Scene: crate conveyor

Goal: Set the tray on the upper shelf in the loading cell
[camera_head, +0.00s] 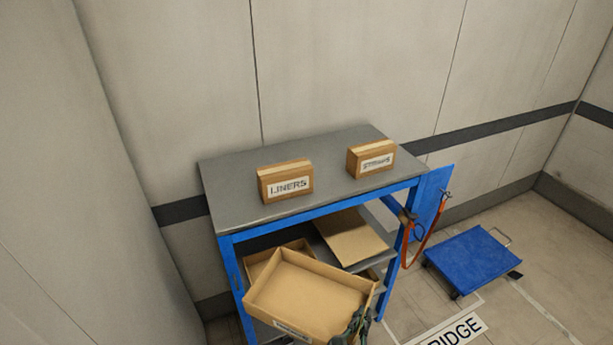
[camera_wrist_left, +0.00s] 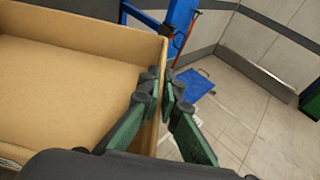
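An empty brown cardboard tray (camera_head: 305,295) hangs tilted in front of the blue-framed shelf unit. It fills the left of the left wrist view (camera_wrist_left: 80,85). My left gripper (camera_head: 357,322) is at its near right side; in the wrist view its fingers (camera_wrist_left: 161,82) straddle the tray wall, closed on it. The unit's grey top shelf (camera_head: 230,192) carries two boxes, LINERS (camera_head: 286,181) and a smaller labelled one (camera_head: 371,158). A middle shelf (camera_head: 385,260) below it is partly hidden by the tray. My right gripper is not in view.
Another brown tray (camera_head: 262,263) and a flat cardboard piece (camera_head: 350,238) lie inside the unit. A blue cart (camera_head: 473,260) stands on the floor at right, near a blue panel (camera_head: 433,195) with an orange strap (camera_head: 424,245). The wall is close behind the unit.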

